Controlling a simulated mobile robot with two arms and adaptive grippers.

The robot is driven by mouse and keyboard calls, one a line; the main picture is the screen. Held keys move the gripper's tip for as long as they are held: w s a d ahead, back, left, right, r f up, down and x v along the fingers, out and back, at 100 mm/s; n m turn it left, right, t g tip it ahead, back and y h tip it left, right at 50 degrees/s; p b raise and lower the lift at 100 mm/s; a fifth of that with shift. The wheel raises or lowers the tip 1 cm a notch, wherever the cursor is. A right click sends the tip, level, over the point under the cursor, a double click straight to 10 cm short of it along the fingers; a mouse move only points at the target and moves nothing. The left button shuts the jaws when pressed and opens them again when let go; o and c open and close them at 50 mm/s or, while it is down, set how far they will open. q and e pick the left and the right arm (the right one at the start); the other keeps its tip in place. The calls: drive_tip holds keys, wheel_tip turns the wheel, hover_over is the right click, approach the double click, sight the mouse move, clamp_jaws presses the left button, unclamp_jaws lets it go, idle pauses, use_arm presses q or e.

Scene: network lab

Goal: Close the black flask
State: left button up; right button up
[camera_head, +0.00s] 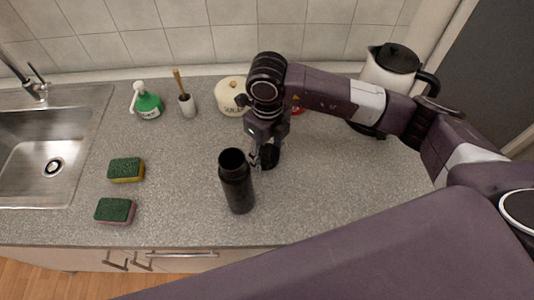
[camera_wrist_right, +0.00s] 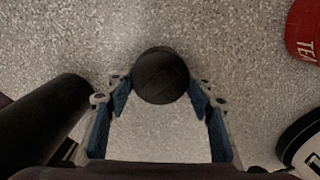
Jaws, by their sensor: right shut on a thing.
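The black flask (camera_head: 237,185) stands upright on the grey counter with its dark mouth open at the top. It also shows at the left of the right wrist view (camera_wrist_right: 45,122). The round black lid (camera_head: 271,156) is just right of and behind the flask, apart from it. In the wrist view the lid (camera_wrist_right: 162,75) sits between the blue-padded fingertips of my right gripper (camera_wrist_right: 161,92). My right gripper (camera_head: 261,158) is shut on the lid. I cannot tell whether the lid touches the counter. My left gripper is not in view.
Two sponges (camera_head: 126,170) (camera_head: 115,211) lie left of the flask by the sink (camera_head: 40,185). A green soap bottle (camera_head: 148,104), a brush in a cup (camera_head: 187,104), a cream sugar jar (camera_head: 231,98), a red jar (camera_wrist_right: 305,28) and a kettle (camera_head: 390,70) stand behind. Counter right of the lid is clear.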

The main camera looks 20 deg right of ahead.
wheel_tip(320, 180, up, 11)
drive_tip(key=b, duration=0.3)
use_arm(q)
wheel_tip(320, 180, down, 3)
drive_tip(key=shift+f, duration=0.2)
use_arm(e)
wheel_tip(320, 180, up, 9)
hover_over(267, 154)
drive_tip(key=shift+s+f, duration=0.15)
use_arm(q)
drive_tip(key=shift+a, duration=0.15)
